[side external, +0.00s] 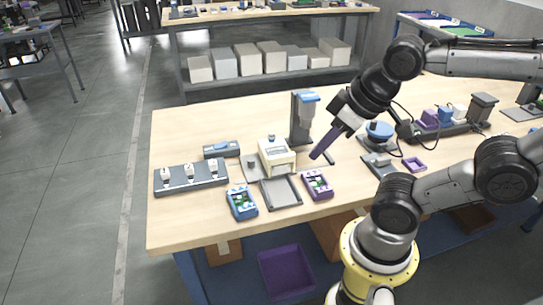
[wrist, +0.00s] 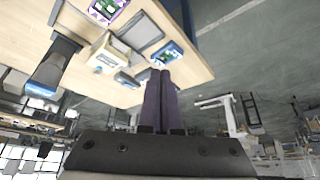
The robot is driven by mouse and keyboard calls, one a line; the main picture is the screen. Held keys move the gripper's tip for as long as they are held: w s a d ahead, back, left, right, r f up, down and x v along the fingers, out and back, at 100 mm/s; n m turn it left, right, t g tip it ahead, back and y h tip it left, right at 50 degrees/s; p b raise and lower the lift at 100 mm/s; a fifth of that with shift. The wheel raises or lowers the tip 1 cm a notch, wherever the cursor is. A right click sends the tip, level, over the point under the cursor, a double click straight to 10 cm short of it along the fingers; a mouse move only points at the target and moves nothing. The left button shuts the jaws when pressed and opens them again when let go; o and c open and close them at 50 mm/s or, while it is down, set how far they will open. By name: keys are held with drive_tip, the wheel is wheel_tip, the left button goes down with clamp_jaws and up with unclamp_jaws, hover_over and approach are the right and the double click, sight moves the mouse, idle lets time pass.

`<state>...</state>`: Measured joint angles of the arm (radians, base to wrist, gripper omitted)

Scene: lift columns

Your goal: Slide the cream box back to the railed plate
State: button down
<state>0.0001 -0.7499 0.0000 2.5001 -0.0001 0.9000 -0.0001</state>
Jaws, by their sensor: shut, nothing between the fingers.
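The cream box (side external: 277,157) stands upright on the wooden table. It also shows in the wrist view (wrist: 106,54). A grey plate with raised edges (side external: 281,191), seemingly the railed plate, lies empty in front of the box; it shows in the wrist view too (wrist: 142,33). The box is at the plate's back edge; I cannot tell whether they touch. My gripper (side external: 316,156) has long purple fingers, closed together and empty. It hangs in the air to the right of the box, apart from it. The shut fingertips also show in the wrist view (wrist: 160,74).
A blue bin (side external: 241,203) and a purple bin (side external: 317,185) flank the plate. A dark column with a blue top (side external: 304,116) rises behind the box. A dark strip with white pieces (side external: 190,177) and a grey-blue block (side external: 222,149) lie left. The table's front edge is bare.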

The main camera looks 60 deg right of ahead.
drive_tip(key=c, duration=1.2)
unclamp_jaws()
drive_tip(key=shift+o, duration=1.4)
drive_tip(key=shift+r+n, duration=0.1)
drive_tip(key=shift+n, duration=0.4)
drive_tip(key=shift+o, duration=1.3)
drive_tip(key=w+r+n, duration=0.2)
drive_tip(key=r, duration=0.1)
drive_tip(key=shift+d, duration=0.1)
drive_tip(key=n+g, duration=0.3)
drive_tip(key=g, duration=0.3)
hover_over(251, 160)
wheel_tip(251, 160, down, 9)
wheel_tip(251, 160, down, 12)
drive_tip(key=shift+d+f, duration=0.1)
drive_tip(key=shift+f, duration=0.15)
drive_tip(key=shift+c, duration=0.3)
